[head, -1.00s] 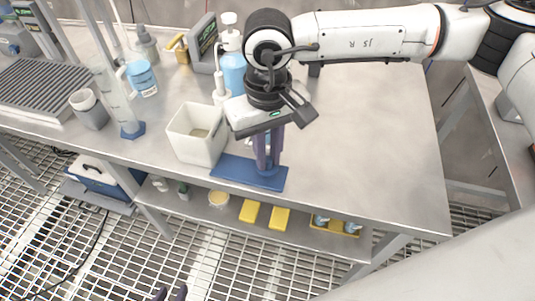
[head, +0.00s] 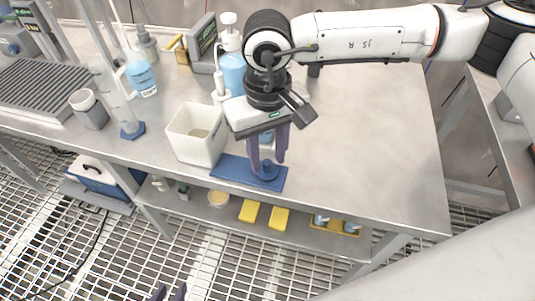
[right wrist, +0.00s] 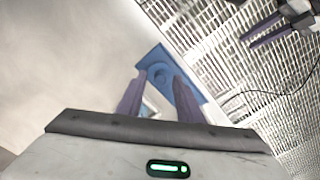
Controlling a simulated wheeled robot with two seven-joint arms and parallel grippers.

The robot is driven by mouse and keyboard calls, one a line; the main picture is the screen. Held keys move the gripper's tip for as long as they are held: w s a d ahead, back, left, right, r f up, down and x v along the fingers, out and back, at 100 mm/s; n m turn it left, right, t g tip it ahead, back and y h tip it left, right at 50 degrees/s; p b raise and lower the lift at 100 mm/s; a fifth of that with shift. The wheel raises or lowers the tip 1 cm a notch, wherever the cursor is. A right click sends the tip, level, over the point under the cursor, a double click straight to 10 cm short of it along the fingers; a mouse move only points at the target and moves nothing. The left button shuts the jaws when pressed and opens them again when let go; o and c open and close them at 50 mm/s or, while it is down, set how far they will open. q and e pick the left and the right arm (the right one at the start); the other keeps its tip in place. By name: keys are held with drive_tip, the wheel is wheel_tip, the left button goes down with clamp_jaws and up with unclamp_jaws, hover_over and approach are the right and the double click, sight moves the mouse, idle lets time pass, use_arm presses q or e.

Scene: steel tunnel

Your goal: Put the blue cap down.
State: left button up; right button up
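The blue cap (head: 265,171) sits on the blue mat (head: 226,168) near the front edge of the steel bench. My right gripper (head: 268,157) is above the mat, pointing down. Its two purple fingers are spread, with the cap below and between their tips, apart from them as far as I can see. In the right wrist view the fingers of the right gripper (right wrist: 160,92) stand apart over the blue mat (right wrist: 150,62), where a round blue part shows beside one finger.
A white square bin (head: 190,150) stands just left of the mat. Behind it are a blue pump bottle (head: 233,70) and a grey holder (head: 204,42). A measuring cylinder (head: 118,95) stands further left. The bench right of the mat is clear.

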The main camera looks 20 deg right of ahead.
sight(267, 162)
wheel_tip(267, 162, up, 11)
drive_tip(key=shift+r, duration=0.2)
drive_tip(key=shift+a, duration=0.1)
